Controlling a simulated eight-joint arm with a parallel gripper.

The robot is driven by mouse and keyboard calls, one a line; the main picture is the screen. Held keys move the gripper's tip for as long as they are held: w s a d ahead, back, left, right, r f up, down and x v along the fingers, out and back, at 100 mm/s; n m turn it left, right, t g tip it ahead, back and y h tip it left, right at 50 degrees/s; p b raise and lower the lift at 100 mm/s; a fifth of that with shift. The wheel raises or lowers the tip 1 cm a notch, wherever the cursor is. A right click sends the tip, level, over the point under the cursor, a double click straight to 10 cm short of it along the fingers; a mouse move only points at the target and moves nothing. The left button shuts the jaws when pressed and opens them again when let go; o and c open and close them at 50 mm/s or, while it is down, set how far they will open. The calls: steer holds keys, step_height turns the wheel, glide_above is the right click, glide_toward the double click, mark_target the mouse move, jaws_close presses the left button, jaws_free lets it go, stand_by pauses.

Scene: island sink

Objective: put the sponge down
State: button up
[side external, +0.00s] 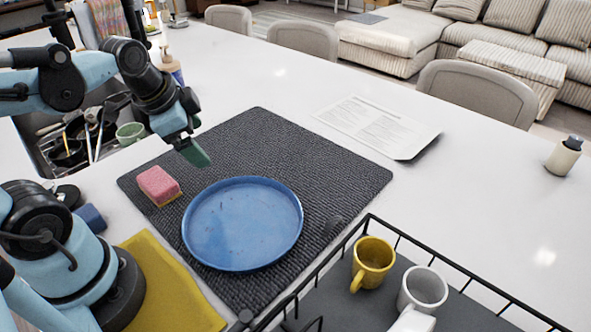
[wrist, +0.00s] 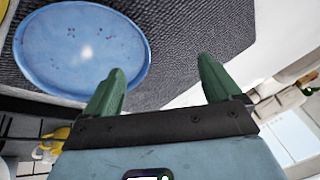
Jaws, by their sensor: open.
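A pink sponge (side external: 158,185) with a yellowish underside lies on the left part of the dark grey mat (side external: 262,140), left of the blue plate. My gripper (side external: 195,152) is above the mat, up and to the right of the sponge and apart from it. In the wrist view my gripper (wrist: 160,85) has its two green fingers spread, with nothing between them. The sponge does not show in the wrist view. The blue plate (side external: 242,224), with small dark specks, lies on the mat; it also shows in the wrist view (wrist: 82,48).
A black wire rack (side external: 366,222) with a yellow mug (side external: 373,262) and a white mug (side external: 424,290) is at the front right. A yellow cloth (side external: 165,290) lies at front left. The sink (side external: 75,135) holds dishes. Paper (side external: 372,124) lies behind the mat; the right counter is mostly clear.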

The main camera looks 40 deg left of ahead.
steer(key=shift+w+d+r+n+t+h, duration=0.15)
steer(key=shift+w+d+n+t, duration=0.2)
steer(key=shift+d+n, duration=0.6)
steer(key=shift+w+d+r+n+t+h, duration=0.1)
steer(key=shift+w+d+n+t+h, duration=0.25)
steer(key=shift+d+n, duration=0.6)
steer(key=shift+w+d+r+n+t, duration=0.2)
steer(key=shift+d+n+t, duration=0.3)
steer(key=shift+d+n, duration=0.45)
steer(key=shift+a+f, duration=0.1)
steer(key=shift+a, duration=0.15)
steer(key=m+g, duration=0.7)
steer(key=m, duration=1.1)
glide_above(156, 180)
steer(key=shift+s+a+f, duration=0.1)
steer(key=shift+f, duration=1.75)
steer(key=shift+s+a+f, duration=0.1)
steer(key=shift+f, duration=1.75)
steer(key=shift+w+d+f, duration=0.1)
steer(key=shift+w+f, duration=0.05)
steer(key=shift+f, duration=0.55)
steer(key=shift+w+f, duration=0.1)
steer(key=shift+f, duration=1.8)
